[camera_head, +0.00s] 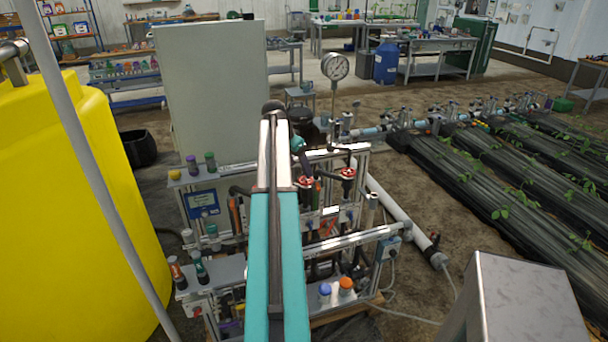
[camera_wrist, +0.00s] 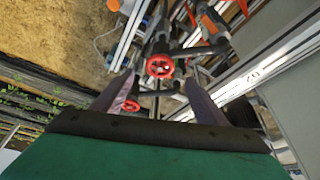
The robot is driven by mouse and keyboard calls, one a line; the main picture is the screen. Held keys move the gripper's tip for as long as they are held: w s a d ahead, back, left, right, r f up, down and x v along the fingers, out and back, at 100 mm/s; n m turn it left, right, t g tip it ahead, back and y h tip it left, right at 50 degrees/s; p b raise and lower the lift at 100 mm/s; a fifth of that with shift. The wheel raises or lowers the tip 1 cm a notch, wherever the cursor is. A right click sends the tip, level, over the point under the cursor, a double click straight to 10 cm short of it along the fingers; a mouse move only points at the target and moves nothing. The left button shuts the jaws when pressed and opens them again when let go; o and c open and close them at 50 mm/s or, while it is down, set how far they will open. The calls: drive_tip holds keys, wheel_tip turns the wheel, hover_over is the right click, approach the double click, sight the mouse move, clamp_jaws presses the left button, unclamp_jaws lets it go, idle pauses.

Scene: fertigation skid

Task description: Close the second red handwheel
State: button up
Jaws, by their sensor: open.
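Two red handwheels show on the skid in the head view, one (camera_head: 304,182) just right of my arm and one (camera_head: 347,172) farther right. In the wrist view, one red handwheel (camera_wrist: 159,66) lies ahead, between and just beyond my fingertips. Another red handwheel (camera_wrist: 130,105) lies lower, beside the left finger and partly covered by it. My gripper (camera_wrist: 160,80) is open with nothing held. Its fingers seem apart from the wheel ahead, though depth is hard to judge. I cannot tell which wheel counts as second. In the head view my arm hides part of the skid.
Metal rails (camera_head: 340,241) and dark pipes surround the wheels. A pressure gauge (camera_head: 335,67) stands behind them. A grey cabinet (camera_head: 210,90) is at the back left, and a yellow tank (camera_head: 70,200) at the left.

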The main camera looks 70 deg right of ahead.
sight(305, 180)
drive_tip(key=shift+p+x, duration=0.7)
drive_tip(key=shift+x, duration=2.45)
drive_tip(key=shift+c, duration=0.2)
drive_tip(key=c, duration=1)
